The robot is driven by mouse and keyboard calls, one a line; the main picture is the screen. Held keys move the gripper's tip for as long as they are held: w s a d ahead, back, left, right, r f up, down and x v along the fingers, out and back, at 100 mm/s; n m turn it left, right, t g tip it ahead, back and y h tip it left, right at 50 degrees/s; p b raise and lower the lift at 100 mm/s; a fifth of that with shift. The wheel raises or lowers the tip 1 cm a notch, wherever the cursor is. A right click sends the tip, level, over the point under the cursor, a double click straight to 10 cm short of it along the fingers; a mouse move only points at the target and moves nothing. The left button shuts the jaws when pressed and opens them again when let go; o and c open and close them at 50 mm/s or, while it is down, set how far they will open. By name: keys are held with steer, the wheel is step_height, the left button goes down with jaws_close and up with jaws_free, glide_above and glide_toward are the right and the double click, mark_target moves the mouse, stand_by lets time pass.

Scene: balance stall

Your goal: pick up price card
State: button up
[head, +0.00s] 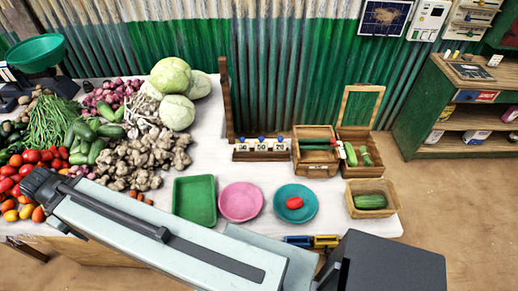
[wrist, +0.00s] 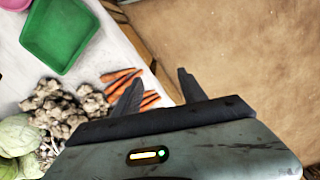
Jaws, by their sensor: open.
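Small white price cards (head: 262,146) with dark numbers stand in a row in a wooden holder at the back middle of the table, with blue pieces along the top. They are not in the wrist view. My gripper (wrist: 157,90) is open and empty in the wrist view, its two dark fingers apart near the table's front edge, by some carrots (wrist: 150,100). In the head view my arm crosses the front of the table, and I cannot make out the fingers. The gripper is well away from the cards.
A green tray (head: 194,218), a pink plate (head: 240,185) and a teal plate (head: 280,215) with a red item stand mid-table. Wooden crates (head: 317,170) sit right of the cards. Vegetables, including cabbages (head: 171,76) and ginger (head: 150,160), fill the left.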

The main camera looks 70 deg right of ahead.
step_height(320, 180, down, 17)
steer(key=d+b, duration=0.1)
steer(key=b, duration=1.4)
steer(key=s+d+r+n+g+h+p, duration=0.1)
steer(key=s+d+r, duration=0.1)
steer(key=d, duration=1.6)
steer(key=s+d+r+n+g+h+p, duration=0.1)
steer(key=s+d+p, duration=0.1)
steer(key=d, duration=1.6)
steer(key=n+g+b, duration=0.2)
steer(key=n+b, duration=0.1)
steer(key=n, duration=0.1)
glide_above(263, 143)
steer(key=w, duration=0.2)
steer(key=shift+w+a+f, duration=0.2)
steer(key=shift+a+f, duration=0.05)
steer(key=shift+a, duration=0.15)
steer(key=shift+s+d, duration=0.15)
steer(key=shift+s+f+b, duration=0.1)
steer(key=shift+f+b, duration=0.65)
steer(key=shift+f, duration=0.2)
steer(key=b+x, duration=0.5)
steer(key=shift+s+f, duration=0.3)
steer(key=shift+r, duration=0.2)
jaws_close()
